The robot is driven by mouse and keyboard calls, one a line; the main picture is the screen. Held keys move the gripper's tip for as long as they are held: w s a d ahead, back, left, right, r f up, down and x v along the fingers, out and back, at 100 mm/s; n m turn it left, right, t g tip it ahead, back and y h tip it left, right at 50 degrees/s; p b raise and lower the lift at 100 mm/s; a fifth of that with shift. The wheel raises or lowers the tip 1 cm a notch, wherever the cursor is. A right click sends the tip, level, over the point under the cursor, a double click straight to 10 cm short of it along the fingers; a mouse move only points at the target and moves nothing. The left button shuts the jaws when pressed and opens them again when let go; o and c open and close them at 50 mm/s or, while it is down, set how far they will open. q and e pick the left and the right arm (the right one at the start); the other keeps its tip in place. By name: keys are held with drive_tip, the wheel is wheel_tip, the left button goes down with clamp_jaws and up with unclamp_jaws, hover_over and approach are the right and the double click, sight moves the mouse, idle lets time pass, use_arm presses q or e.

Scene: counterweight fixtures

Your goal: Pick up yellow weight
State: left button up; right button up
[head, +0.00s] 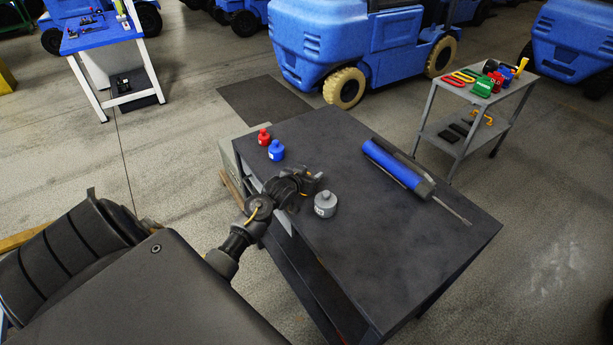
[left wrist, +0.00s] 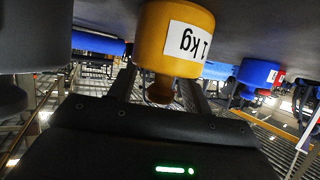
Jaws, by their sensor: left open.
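The yellow weight (left wrist: 175,38) shows large in the left wrist view, which looks upside down. It has a white "1 kg" label, and its narrow knob sits between my left gripper's two fingers. In the head view my left gripper (head: 312,180) is low over the left part of the dark table (head: 400,258), and it hides most or all of the yellow weight. The left gripper is open around the knob; I cannot tell whether a finger touches it. My right gripper is not in view.
A grey weight (head: 325,205) stands close to the right of the gripper. A blue weight (head: 276,151) and a red weight (head: 264,137) stand behind it. A blue tool (head: 395,165) lies at the table's right. The front of the table is clear.

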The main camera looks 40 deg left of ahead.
use_arm(q)
drive_tip(key=shift+c, duration=0.2)
clamp_jaws()
drive_tip(key=shift+r, duration=0.15)
idle(0.3)
drive_tip(key=shift+w+a+r+b, duration=0.1)
drive_tip(key=shift+r+b, duration=0.3)
drive_tip(key=shift+r, duration=0.45)
drive_tip(key=s+d+r, duration=0.7)
drive_tip(key=s+r, duration=0.4)
drive_tip(key=s, duration=0.1)
drive_tip(key=shift+s+r+b, duration=0.15)
drive_tip(key=shift+b, duration=0.25)
